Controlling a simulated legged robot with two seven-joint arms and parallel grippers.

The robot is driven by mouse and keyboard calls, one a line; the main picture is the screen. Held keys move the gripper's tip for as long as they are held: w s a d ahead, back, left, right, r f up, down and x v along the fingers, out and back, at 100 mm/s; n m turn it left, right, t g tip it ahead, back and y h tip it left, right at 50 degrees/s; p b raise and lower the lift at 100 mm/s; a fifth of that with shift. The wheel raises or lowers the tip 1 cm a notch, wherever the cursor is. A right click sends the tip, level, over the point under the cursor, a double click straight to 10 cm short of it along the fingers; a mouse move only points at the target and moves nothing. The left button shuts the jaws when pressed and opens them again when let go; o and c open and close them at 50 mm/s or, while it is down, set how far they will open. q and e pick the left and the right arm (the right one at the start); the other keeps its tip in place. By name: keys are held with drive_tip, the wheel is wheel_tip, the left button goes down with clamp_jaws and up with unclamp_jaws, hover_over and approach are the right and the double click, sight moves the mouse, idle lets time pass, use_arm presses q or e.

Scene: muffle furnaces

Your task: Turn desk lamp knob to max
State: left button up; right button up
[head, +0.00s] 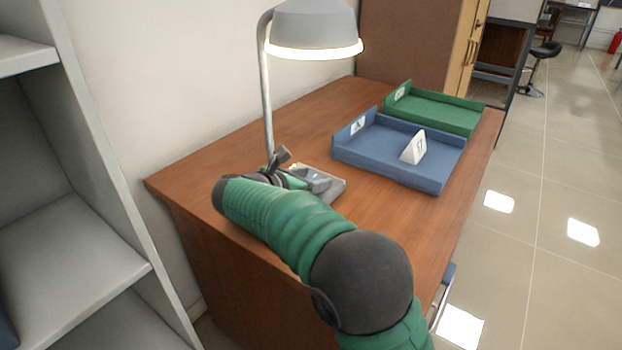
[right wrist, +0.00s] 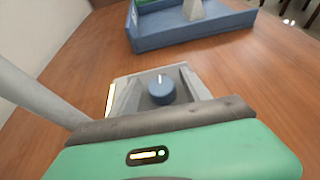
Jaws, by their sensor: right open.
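The desk lamp has a grey shade (head: 312,28) with a glowing rim, a thin upright pole (head: 267,105) and a grey base (head: 325,184) on the wooden desk. In the right wrist view the base (right wrist: 125,95) carries a round blue knob (right wrist: 161,90) with a pale mark pointing towards the far side. My right gripper (head: 281,157) is open beside the pole, close to the base. In the right wrist view its green and dark body covers the near part of the base; its fingertips are hidden there. A gap shows between it and the knob. My left gripper is not in view.
A blue tray (head: 385,172) with a white tent card (head: 414,147) sits right of the lamp, and a green tray (head: 440,112) behind it. The wooden desk (head: 220,150) is clear around the lamp. Grey shelves (head: 70,220) stand at left, a wall behind.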

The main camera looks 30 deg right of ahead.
drive_tip(key=p+v, duration=0.6)
drive_tip(key=v, duration=1)
drive_tip(key=shift+a+r+p, duration=0.1)
drive_tip(key=shift+a+p, duration=0.05)
drive_tip(key=shift+p, duration=0.2)
drive_tip(key=shift+a, duration=0.3)
